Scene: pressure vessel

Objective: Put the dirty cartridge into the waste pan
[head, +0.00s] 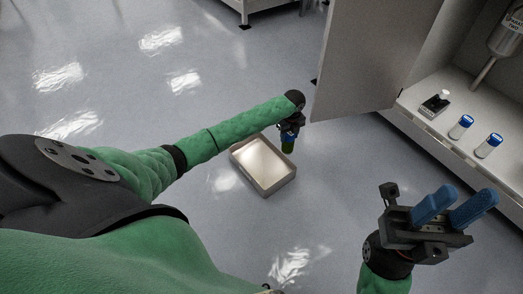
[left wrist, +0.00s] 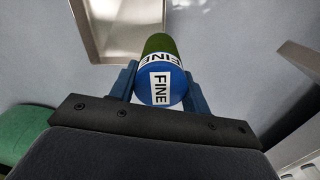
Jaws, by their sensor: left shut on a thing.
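My left gripper (head: 289,138) is shut on a cartridge, and the left wrist view shows its fingers (left wrist: 160,85) on both sides of it. The cartridge (left wrist: 162,75) has a blue cap and a white band marked "FINE", with a dark green far part. Its green end (head: 288,147) shows below the gripper in the head view. The waste pan (head: 283,183) is a shallow, empty metal tray on the floor. The cartridge appears over its upper right edge; the pan's rim (left wrist: 99,50) also shows in the left wrist view. My right gripper (head: 456,208) is open and empty at the lower right.
An open cabinet (head: 400,117) stands at the right, with its door (head: 365,60) swung out near my left gripper. Two blue-and-white cartridges (head: 461,127) (head: 488,146) and a small dark device (head: 435,104) stand on its shelf. A metal vessel (head: 508,38) hangs above. The floor left of the pan is clear.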

